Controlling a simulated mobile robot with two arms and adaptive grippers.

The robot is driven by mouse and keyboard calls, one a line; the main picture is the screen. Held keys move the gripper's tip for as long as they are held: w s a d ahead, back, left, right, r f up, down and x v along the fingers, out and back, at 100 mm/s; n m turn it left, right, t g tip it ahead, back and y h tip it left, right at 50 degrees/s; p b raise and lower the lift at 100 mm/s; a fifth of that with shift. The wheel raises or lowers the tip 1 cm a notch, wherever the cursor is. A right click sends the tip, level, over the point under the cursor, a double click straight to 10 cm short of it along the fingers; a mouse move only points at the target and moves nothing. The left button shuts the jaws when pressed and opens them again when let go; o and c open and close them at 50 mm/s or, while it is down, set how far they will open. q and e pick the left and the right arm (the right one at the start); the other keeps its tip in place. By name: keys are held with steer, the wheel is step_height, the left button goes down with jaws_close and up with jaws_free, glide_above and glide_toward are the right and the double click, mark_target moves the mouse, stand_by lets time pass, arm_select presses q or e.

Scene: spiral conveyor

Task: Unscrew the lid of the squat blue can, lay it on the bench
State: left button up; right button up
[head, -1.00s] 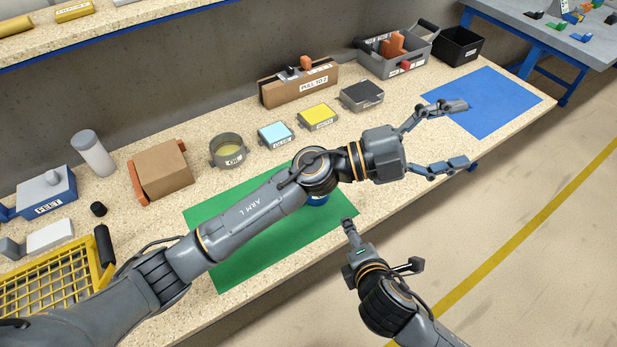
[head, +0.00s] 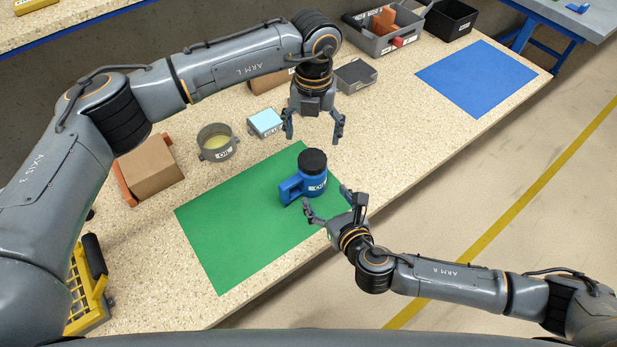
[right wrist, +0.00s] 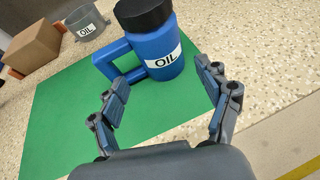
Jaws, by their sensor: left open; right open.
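The squat blue can (head: 312,183) stands upright on the green mat (head: 240,218), near its right edge. It has a black lid (head: 312,160) on top, a blue handle on its left side and a white label. In the right wrist view the can (right wrist: 150,50) shows an OIL label, and its lid (right wrist: 143,14) is cut by the top edge. My left gripper (head: 313,138) is open and points down, above and behind the can, apart from it. My right gripper (head: 332,205) is open at the can's near side, its fingers (right wrist: 165,88) spread short of the can.
An open OIL pot (head: 217,143), a light blue box (head: 265,122) and a dark-topped box (head: 355,76) stand behind the mat. A brown box (head: 150,168) stands left. The blue mat (head: 476,78) is clear, as is the bench (head: 400,140) between the mats.

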steer(key=x, duration=1)
steer(key=shift+s, duration=0.1)
